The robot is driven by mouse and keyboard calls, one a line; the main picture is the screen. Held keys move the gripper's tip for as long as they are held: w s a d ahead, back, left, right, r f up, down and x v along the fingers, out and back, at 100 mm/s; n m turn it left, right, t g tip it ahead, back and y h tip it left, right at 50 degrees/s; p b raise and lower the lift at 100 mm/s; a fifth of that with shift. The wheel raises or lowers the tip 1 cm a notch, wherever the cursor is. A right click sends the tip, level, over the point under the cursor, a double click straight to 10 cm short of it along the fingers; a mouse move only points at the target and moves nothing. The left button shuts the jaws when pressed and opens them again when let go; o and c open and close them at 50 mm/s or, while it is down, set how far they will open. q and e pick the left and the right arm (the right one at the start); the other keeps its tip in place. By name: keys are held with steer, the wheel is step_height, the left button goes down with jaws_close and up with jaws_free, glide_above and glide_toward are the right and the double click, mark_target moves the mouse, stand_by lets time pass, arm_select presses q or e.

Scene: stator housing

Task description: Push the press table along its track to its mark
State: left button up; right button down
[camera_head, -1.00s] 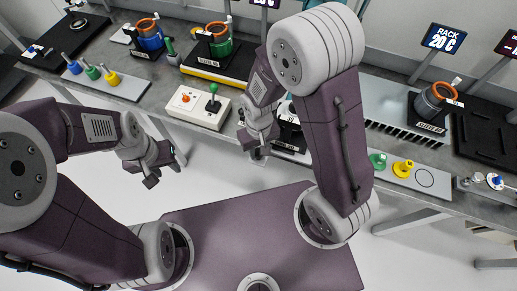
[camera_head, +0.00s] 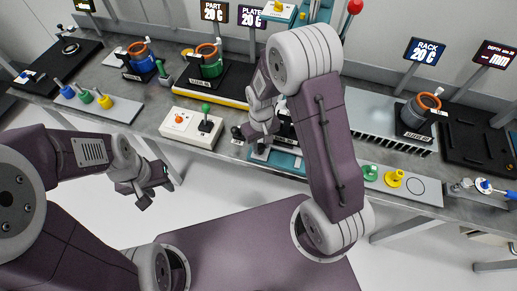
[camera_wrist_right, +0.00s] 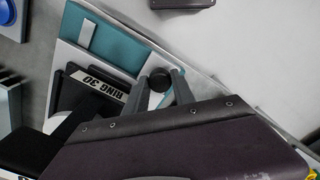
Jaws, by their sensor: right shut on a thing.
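The press stands at the back middle of the bench, its teal base (camera_head: 278,158) showing beneath and beside my right arm. In the right wrist view, the press table is a dark slide with a white label reading "RING 30" (camera_wrist_right: 97,86), lying on a pale and teal base (camera_wrist_right: 104,40). A round black knob (camera_wrist_right: 158,79) sits between the two grey fingers of my right gripper (camera_wrist_right: 161,92), which is shut on it. In the head view my right arm hides most of the slide and its mark. My left gripper (camera_head: 149,191) hangs empty in front of the bench, its fingers apart.
A control box (camera_head: 193,127) with an orange button and green lever stands left of the press. A finned rack (camera_head: 385,122) and a grey plate with green and yellow pieces (camera_head: 420,190) lie right. A red-knobbed lever (camera_head: 354,8) rises behind.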

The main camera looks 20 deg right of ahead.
steer(key=shift+s+a, duration=0.1)
steer(key=c, duration=1.1)
jaws_free()
steer(key=shift+o, duration=0.2)
step_height(320, 180, up, 9)
steer(key=shift+r, duration=0.1)
